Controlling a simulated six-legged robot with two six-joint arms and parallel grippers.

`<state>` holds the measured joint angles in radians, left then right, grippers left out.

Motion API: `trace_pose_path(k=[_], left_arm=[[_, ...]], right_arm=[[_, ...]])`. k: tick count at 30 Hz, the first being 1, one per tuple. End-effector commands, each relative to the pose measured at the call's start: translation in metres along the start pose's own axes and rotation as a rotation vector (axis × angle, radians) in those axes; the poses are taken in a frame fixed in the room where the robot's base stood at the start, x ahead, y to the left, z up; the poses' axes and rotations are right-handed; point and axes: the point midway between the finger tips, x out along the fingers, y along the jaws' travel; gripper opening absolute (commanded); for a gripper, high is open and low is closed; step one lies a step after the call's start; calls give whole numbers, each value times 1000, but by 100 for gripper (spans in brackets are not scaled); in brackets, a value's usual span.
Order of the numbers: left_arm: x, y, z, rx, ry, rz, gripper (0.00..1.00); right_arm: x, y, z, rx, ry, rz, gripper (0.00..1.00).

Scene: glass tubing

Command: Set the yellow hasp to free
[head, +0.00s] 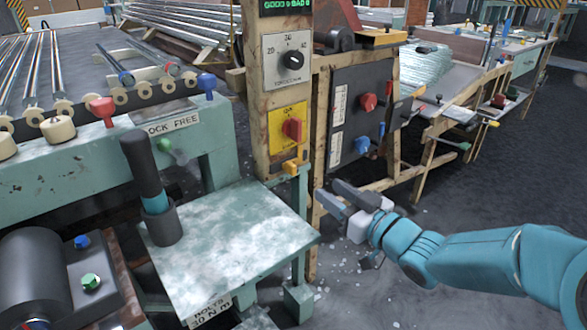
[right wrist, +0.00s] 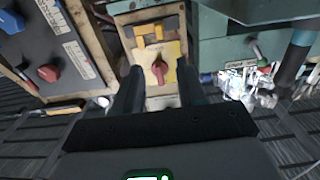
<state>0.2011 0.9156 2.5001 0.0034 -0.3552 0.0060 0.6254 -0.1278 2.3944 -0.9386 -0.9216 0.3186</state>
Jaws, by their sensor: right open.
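The yellow hasp (head: 292,166) is a small yellow-orange piece low on the worn post, just below the yellow plate with a red knob (head: 292,129). In the right wrist view, yellow pieces (right wrist: 140,42) show above the same red knob (right wrist: 158,68); which part is the hasp's tab is hard to tell. My right gripper (head: 343,198) is open and empty, to the right of the post and a little lower than the hasp, apart from it. In the right wrist view its fingers (right wrist: 158,88) frame the yellow plate. My left gripper is not in view.
A LOCK FREE label (head: 172,124) is on the green bench at left, near red, blue and green levers. A dark-handled tool stands in a cup (head: 164,224) on a pale shelf (head: 240,238). A dark panel (head: 358,108) with knobs stands right of the post.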

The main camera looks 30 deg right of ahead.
Motion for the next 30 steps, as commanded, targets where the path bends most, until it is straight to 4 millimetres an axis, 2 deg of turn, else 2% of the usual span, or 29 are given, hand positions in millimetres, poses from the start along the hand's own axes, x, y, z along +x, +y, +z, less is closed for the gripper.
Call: trace_pose_path(k=[1, 9, 15, 21, 28, 29, 30], left_arm=[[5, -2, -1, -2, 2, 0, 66], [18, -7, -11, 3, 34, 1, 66], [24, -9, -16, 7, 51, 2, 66], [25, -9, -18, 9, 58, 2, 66], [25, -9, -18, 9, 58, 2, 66], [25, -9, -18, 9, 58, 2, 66], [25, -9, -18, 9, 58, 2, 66]], right_arm=[[13, -2, 3, 1, 2, -6, 40], [77, -2, 3, 1, 0, -4, 40], [112, -2, 2, 0, 0, -2, 40], [126, -1, 1, 0, 0, -1, 40], [127, -1, 0, 0, 0, 0, 40], [127, -1, 0, 0, 0, 0, 37], [127, -1, 0, 0, 0, 0, 24]])
